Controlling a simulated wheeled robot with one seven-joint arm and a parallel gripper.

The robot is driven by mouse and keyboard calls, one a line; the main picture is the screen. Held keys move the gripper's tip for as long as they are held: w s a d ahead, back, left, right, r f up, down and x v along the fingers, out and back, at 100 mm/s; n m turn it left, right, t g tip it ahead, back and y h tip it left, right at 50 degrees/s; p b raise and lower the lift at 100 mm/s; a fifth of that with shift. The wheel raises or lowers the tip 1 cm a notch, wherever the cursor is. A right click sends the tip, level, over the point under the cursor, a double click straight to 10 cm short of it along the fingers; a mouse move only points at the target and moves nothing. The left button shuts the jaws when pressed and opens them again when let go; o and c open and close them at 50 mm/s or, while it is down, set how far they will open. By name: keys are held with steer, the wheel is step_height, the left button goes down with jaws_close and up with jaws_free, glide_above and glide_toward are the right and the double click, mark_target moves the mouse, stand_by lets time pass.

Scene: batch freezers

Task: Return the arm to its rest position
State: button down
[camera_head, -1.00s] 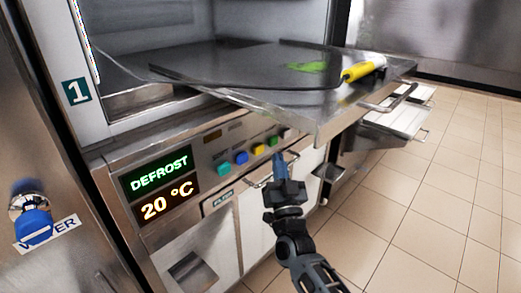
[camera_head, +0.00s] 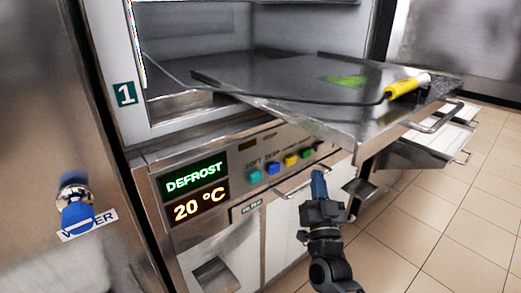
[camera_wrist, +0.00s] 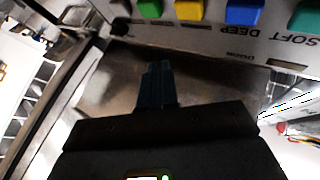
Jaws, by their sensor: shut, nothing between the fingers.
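My gripper (camera_head: 319,186) is in front of the freezer's control panel, below the colored buttons and apart from them in the head view. Its blue fingers are shut with nothing between them. In the wrist view the shut fingers (camera_wrist: 155,86) point toward the lower panel area, with the buttons along the top edge. The panel display (camera_head: 195,192) reads DEFROST and 20 °C. Teal, blue, yellow and green buttons (camera_head: 273,168) sit to the right of the display.
A metal shelf (camera_head: 300,95) juts out above my gripper to the right, with a yellow-handled tool (camera_head: 405,87) on it. A blue-handled WATER valve (camera_head: 76,212) is at the left. An open drawer (camera_head: 440,140) stands at the right. The tiled floor (camera_head: 400,245) is clear at lower right.

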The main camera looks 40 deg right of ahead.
steer(key=s+a+f+n+y, duration=0.2)
steer(key=s+a+f+y, duration=0.15)
steer(key=s+a, duration=0.3)
steer(key=s+a+f+n+y, duration=0.2)
steer(key=s+a+n+y, duration=0.15)
steer(key=s+a, duration=0.3)
steer(key=s+a+r+n+g+y, duration=0.1)
steer(key=s+a+n+g+y, duration=0.35)
steer(key=s, duration=1.05)
steer(key=s+a+r+y, duration=0.2)
steer(key=s+a+r, duration=0.25)
steer(key=s, duration=0.25)
step_height(320, 180, up, 14)
steer(key=p, duration=1.4)
steer(key=shift+s, duration=0.1)
stand_by(2.4)
